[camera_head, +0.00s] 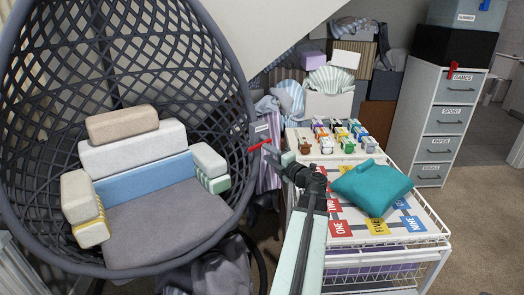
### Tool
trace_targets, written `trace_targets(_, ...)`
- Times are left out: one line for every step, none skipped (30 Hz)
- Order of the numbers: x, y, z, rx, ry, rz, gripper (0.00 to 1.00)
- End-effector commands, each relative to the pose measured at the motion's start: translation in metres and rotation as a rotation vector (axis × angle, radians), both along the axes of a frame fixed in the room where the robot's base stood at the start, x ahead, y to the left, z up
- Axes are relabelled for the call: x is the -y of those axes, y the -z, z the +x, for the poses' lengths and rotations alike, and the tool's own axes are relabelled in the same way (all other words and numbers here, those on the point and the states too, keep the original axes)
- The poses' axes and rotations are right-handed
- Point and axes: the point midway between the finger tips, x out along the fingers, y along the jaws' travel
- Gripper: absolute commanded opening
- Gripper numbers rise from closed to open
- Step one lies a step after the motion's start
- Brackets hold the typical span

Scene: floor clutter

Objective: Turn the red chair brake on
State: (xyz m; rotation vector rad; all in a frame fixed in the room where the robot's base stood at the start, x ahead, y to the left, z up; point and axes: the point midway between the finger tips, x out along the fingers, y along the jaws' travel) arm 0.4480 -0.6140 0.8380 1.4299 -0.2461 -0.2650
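The hanging chair (250,110) is a dark woven egg shape with a grey seat, filling the left of the view. A small red lever (259,145), which looks like the chair brake, sticks out from the chair's right rim and slants slightly up to the right. A white label sits just above it. My gripper (270,153) is at the lever's right end, close below it. Whether it touches the lever is too small to tell. The fingers are small and partly merged with the wrist, so their opening is unclear.
A white wire trolley (432,232) with number cards, a teal cushion (372,186) and several small blocks stands right of my arm. A labelled drawer cabinet (445,125) with another red lever (453,70) stands behind. Boxes and cushions fill the back. Carpet is clear at right.

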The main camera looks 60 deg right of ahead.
Motion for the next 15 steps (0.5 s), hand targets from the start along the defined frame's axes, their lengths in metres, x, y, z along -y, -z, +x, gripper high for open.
trace_targets(-0.0015,0.0001,-0.0033,0.000,0.001,0.000,0.38)
trace_targets(-0.0017,0.0001,-0.0041,0.000,0.000,0.000,0.38)
trace_targets(-0.0017,0.0001,-0.0045,0.000,0.000,0.000,0.38)
trace_targets(-0.0017,0.0001,-0.0045,0.000,0.000,0.000,0.38)
trace_targets(-0.0016,0.0001,-0.0043,0.000,-0.001,0.000,0.38)
trace_targets(-0.0014,0.0000,-0.0042,0.000,-0.001,0.000,0.38)
trace_targets(-0.0014,0.0000,-0.0042,0.000,-0.001,0.000,0.38)
trace_targets(-0.0014,0.0000,-0.0041,0.000,-0.001,0.000,0.38)
trace_targets(-0.0014,0.0000,-0.0041,0.000,-0.001,0.000,0.33)
trace_targets(-0.0015,0.0000,-0.0039,-0.001,-0.001,-0.004,0.24)
trace_targets(-0.0015,0.0000,-0.0039,-0.005,-0.001,-0.014,0.16)
trace_targets(-0.0015,0.0000,-0.0039,-0.016,-0.001,-0.045,0.05)
trace_targets(-0.0015,0.0003,-0.0039,-0.030,0.000,-0.085,0.00)
trace_targets(-0.0018,0.0014,-0.0038,-0.053,-0.001,-0.139,0.00)
trace_targets(-0.0029,0.0048,-0.0039,-0.102,-0.003,-0.239,0.00)
